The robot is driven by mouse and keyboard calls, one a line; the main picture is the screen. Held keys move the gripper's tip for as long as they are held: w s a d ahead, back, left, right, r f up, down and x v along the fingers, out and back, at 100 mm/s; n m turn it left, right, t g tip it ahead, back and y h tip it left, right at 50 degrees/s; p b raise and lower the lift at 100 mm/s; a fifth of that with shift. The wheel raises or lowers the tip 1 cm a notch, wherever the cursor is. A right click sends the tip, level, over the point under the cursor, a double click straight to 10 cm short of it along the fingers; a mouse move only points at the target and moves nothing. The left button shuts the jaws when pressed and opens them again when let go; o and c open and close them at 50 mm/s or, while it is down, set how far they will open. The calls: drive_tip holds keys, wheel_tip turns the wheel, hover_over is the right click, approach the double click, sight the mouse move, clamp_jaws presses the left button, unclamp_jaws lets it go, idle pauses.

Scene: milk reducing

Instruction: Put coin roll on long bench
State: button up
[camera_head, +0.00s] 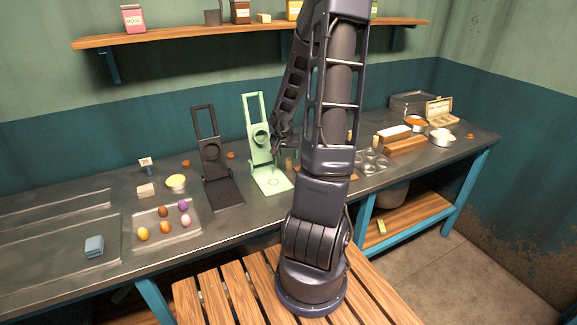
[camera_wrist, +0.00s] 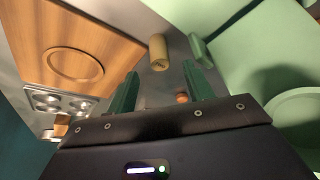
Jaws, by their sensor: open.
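A small tan cylinder (camera_wrist: 157,52), which looks like the coin roll, stands in the wrist view just beyond and between my fingertips. It also shows in the head view (camera_head: 289,163), to the right of the green press stand. My gripper (camera_wrist: 160,70) is open, with its two dark green fingers apart and nothing held between them. In the head view my gripper is largely hidden beside my arm. The long grey bench (camera_head: 105,184) runs along the wall on blue legs. I cannot tell whether the fingers touch the cylinder.
The green press stand (camera_head: 262,143) and a black one (camera_head: 210,160) stand close by. A wooden board (camera_wrist: 112,50) with a round groove and a metal cup tray (camera_head: 373,162) lie to the right. A tray of coloured eggs (camera_head: 148,216) is at left. The bench's left part has free room.

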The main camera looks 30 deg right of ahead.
sight(288, 159)
drive_tip(key=shift+x, duration=2.9)
drive_tip(key=shift+r, duration=0.1)
clamp_jaws()
wheel_tip(288, 159, up, 20)
